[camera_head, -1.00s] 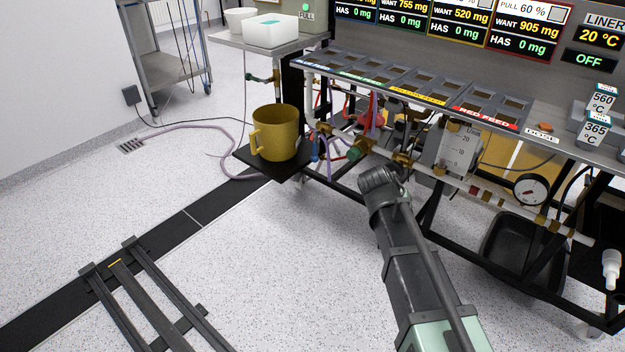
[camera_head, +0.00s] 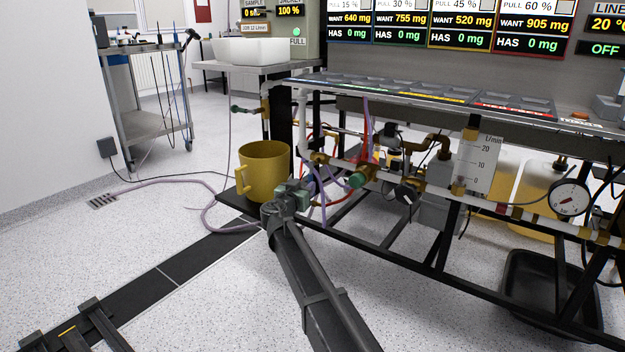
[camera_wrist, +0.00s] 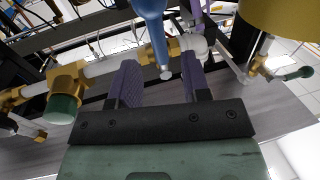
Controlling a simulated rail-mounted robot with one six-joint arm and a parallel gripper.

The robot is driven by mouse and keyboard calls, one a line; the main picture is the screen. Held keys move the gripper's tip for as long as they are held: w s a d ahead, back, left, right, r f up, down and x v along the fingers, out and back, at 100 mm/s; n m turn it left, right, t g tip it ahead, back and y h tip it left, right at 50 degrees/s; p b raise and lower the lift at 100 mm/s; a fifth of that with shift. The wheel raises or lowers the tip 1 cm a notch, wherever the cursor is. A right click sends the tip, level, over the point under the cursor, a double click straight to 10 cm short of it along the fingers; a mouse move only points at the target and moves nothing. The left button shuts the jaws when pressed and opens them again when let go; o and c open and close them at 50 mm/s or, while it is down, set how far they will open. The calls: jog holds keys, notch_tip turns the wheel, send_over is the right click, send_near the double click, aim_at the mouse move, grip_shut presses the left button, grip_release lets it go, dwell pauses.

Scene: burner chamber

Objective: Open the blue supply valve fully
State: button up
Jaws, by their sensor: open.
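The blue valve handle (camera_wrist: 152,28) shows at the top of the wrist view, a long rounded lever beside a white pipe with brass fittings (camera_wrist: 163,48). Its narrow lower end appears between my two purple finger pads in that picture. My gripper (camera_wrist: 160,76) is open, with a clear gap between the fingers and nothing held. I cannot tell whether either finger touches the handle. In the head view my gripper (camera_head: 294,192) is at the left end of the pipework, just right of the yellow mug. The handle is small and partly hidden there.
A green knob (camera_head: 356,180) sits on the pipe to the right. Purple and red hoses hang near my gripper. The bench edge overhangs the pipework; open floor lies in front.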

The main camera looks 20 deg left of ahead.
aim_at(309, 181)
jog(key=w, duration=0.7)
jog(key=shift+d, duration=0.15)
jog(key=shift+c, duration=0.2)
grip_shut()
